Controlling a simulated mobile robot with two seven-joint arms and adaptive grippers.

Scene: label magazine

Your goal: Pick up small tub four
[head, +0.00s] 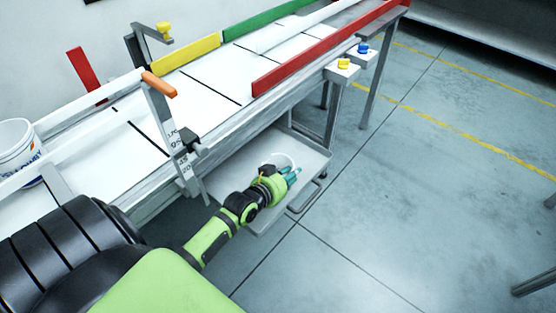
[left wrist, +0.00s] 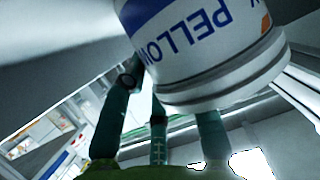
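A small white tub (head: 280,158) is at the lower tray, largely hidden behind my left gripper (head: 290,178). In the left wrist view a white tub (left wrist: 205,55) with blue lettering and a ridged rim fills the upper right, very close to the camera. The dark green fingers of my left gripper (left wrist: 165,130) reach up beside and partly behind this tub. I cannot tell whether they press on it. No number four is readable on it. My right gripper is not in view.
The grey tray (head: 240,220) with a handle sits below the conveyor (head: 210,80). A larger white bucket (head: 16,142) stands at the far left. An orange-topped bracket (head: 160,100) and a red rail (head: 320,55) edge the conveyor.

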